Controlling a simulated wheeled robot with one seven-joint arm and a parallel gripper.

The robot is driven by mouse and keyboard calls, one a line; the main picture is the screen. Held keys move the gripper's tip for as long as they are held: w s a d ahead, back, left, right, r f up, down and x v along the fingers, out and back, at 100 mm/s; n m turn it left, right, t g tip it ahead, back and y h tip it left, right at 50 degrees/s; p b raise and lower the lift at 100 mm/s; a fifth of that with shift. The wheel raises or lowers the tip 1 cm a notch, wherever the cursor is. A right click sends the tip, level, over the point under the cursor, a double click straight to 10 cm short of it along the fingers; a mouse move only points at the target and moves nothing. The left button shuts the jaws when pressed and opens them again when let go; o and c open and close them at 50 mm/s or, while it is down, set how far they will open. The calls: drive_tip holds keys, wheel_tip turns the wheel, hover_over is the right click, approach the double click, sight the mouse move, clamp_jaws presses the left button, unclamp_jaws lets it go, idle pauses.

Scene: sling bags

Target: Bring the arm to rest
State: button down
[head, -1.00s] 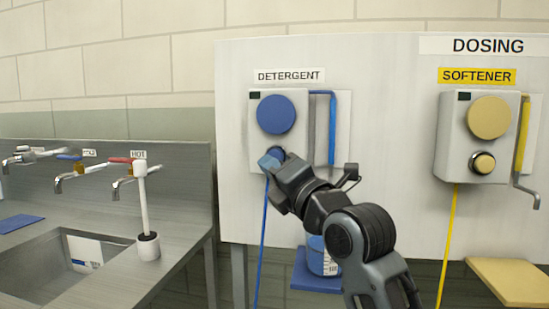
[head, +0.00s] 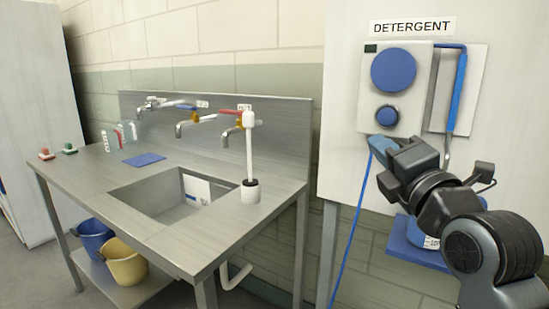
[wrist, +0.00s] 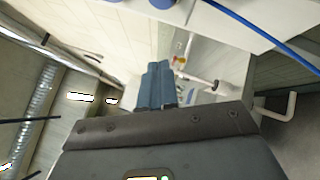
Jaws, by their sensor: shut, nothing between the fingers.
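My gripper (head: 381,146) has blue fingertips and shows at the right of the head view, just below the blue knob of the detergent dispenser (head: 387,116). I cannot tell whether it touches the dispenser. In the wrist view, its blue fingers (wrist: 157,85) are together with nothing between them. My arm is bent and reaches up from the lower right of the head view.
A steel sink bench (head: 90,190) with taps and a white brush-like upright (head: 250,160) stands left of the panel. A blue container on a blue shelf (head: 405,240) is partly behind my arm. A blue bucket (head: 92,238) and a yellow bucket (head: 126,263) sit below the bench.

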drive_tip(key=s+f+m+g+h, duration=0.25)
drive_tip(key=s+f+m, duration=1.25)
drive_tip(key=s+f, duration=0.8)
drive_tip(key=s+f+m+g+p, duration=0.1)
drive_tip(key=s+m, duration=0.8)
drive_tip(key=s, duration=1.4)
drive_tip(key=shift+s+d+f+g, duration=0.35)
drive_tip(key=shift+f+g, duration=0.3)
drive_tip(key=shift+g, duration=0.3)
